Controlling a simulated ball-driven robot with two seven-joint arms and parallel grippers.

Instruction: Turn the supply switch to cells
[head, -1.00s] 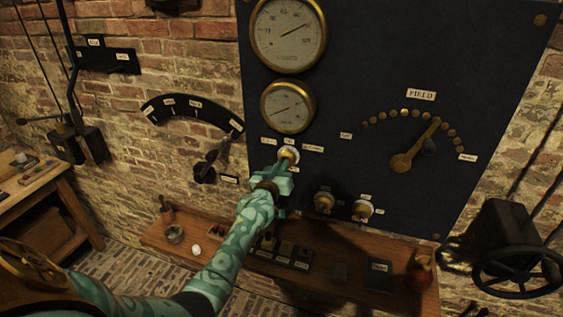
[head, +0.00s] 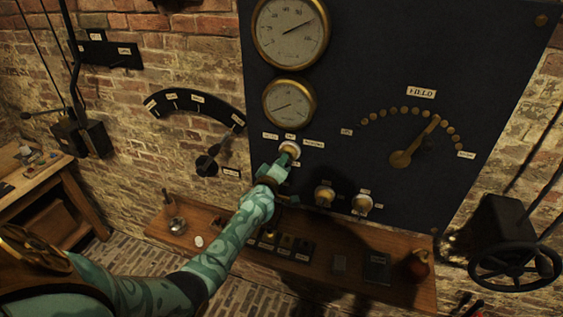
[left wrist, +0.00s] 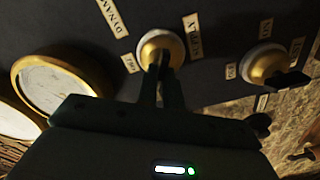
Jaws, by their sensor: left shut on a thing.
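The supply switch is a brass and white knob (head: 289,151) on the dark panel, below the two gauges. Three small labels sit above it: left (head: 270,135), middle (head: 291,137) and right (head: 314,142). My left gripper (head: 286,160) reaches up to it from below left. In the left wrist view the gripper's fingers (left wrist: 163,82) are shut on the black handle of the knob (left wrist: 148,45). The label reading DYNAMO (left wrist: 112,18) shows there. The gripper body covers the opposite side, and I cannot tell which label the handle points to. My right gripper is out of view.
Two more knobs (head: 324,195) (head: 362,204) sit lower right on the panel. The FIELD dial lever (head: 412,145) is farther right. A wooden shelf (head: 215,252) with small items runs below. A black handwheel (head: 515,266) stands at the right.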

